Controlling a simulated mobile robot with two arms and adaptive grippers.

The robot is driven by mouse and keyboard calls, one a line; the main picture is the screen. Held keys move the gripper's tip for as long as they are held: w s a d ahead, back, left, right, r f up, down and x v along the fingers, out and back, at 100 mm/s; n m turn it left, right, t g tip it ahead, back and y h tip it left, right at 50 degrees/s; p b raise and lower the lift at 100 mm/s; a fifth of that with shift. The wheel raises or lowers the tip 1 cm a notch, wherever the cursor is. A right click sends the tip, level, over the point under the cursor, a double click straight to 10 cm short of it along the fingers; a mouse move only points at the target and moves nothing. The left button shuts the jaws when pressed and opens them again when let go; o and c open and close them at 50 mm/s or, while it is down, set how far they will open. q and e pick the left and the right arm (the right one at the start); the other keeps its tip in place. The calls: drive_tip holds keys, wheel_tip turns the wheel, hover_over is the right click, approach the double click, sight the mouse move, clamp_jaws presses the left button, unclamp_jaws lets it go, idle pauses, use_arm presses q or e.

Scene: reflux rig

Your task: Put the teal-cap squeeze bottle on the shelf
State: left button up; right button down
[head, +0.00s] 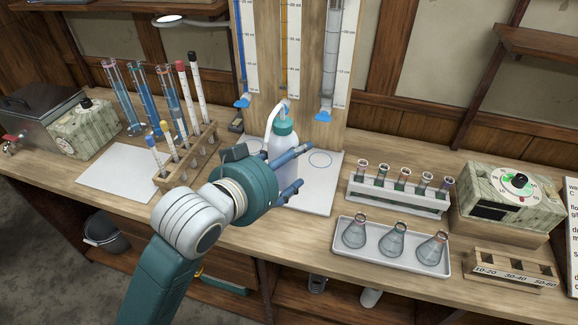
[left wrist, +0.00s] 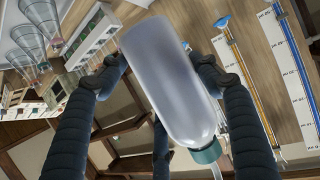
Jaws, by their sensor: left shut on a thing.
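The squeeze bottle (head: 281,149) has a pale translucent body, a teal cap and a bent white spout. It is upright in the head view, in front of the burette board. My left gripper (head: 298,169) is shut around its body from the front. In the left wrist view the bottle (left wrist: 168,85) sits between both dark fingers, with its teal cap at the lower end of the picture. Its base is hidden in the head view, so I cannot tell whether it touches the white plate. A wooden shelf (head: 541,44) is at the upper right. My right gripper is not in view.
A test tube rack (head: 187,158) stands left of the bottle. A white tube rack (head: 398,197) and a flask tray (head: 392,264) stand to the right, near a dial box (head: 511,196). Burettes (head: 331,60) hang behind. A white plate (head: 318,190) lies below.

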use_arm(q)
drive_tip(key=shift+r, duration=0.3)
drive_tip(key=s+a+f+m+g+h, duration=0.1)
drive_tip(key=s+a+f, duration=0.3)
drive_tip(key=a, duration=0.3)
drive_tip(key=s+a+f+m+g+h, duration=0.15)
drive_tip(key=s+a+f, duration=0.25)
drive_tip(key=a, duration=0.4)
drive_tip(key=s+a+r+m+g+h, duration=0.1)
drive_tip(key=s+a+r+m, duration=0.1)
drive_tip(key=s+a+r, duration=0.2)
drive_tip(key=shift+a, duration=0.6)
